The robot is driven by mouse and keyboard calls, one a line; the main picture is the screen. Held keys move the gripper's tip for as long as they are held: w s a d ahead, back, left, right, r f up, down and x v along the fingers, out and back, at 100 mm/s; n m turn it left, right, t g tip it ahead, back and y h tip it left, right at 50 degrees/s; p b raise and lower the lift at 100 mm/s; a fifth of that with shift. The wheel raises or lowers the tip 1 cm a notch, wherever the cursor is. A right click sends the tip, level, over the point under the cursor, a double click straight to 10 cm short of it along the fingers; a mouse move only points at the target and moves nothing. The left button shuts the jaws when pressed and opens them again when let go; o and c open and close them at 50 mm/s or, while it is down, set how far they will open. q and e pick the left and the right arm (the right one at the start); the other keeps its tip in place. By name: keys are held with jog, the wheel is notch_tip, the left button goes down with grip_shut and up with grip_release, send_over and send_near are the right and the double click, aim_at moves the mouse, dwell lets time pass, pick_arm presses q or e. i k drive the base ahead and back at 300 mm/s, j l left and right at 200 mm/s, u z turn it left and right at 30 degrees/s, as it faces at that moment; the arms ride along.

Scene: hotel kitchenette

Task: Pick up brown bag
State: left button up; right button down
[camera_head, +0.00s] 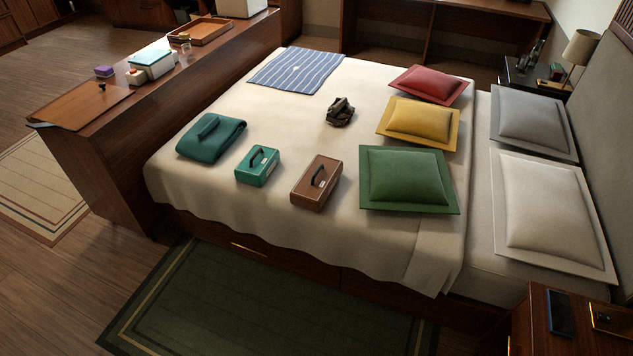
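A brown box-like bag (316,182) with a dark handle on top lies on the white bed (270,125), near its front edge. A smaller teal case (257,167) with a dark handle is to its left, apart from it. The green pillow (406,181) is to its right, with a gap between. A crumpled dark brown item (340,112) lies farther back on the bed. Neither of my grippers shows in the head view.
A folded teal item (211,138), a striped blue cloth (297,71), a yellow pillow (418,121) and a red pillow (429,84) also lie on the bed. A wooden counter (160,85) runs along its left. A nightstand (570,325) stands front right. A green rug (250,310) covers the floor in front.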

aim_at(311, 190)
jog(key=i+l, duration=0.25)
jog(key=i, duration=0.25)
jog(key=i+l, duration=0.25)
jog(key=i, duration=0.3)
jog(key=i+l, duration=0.2)
jog(key=i, duration=0.3)
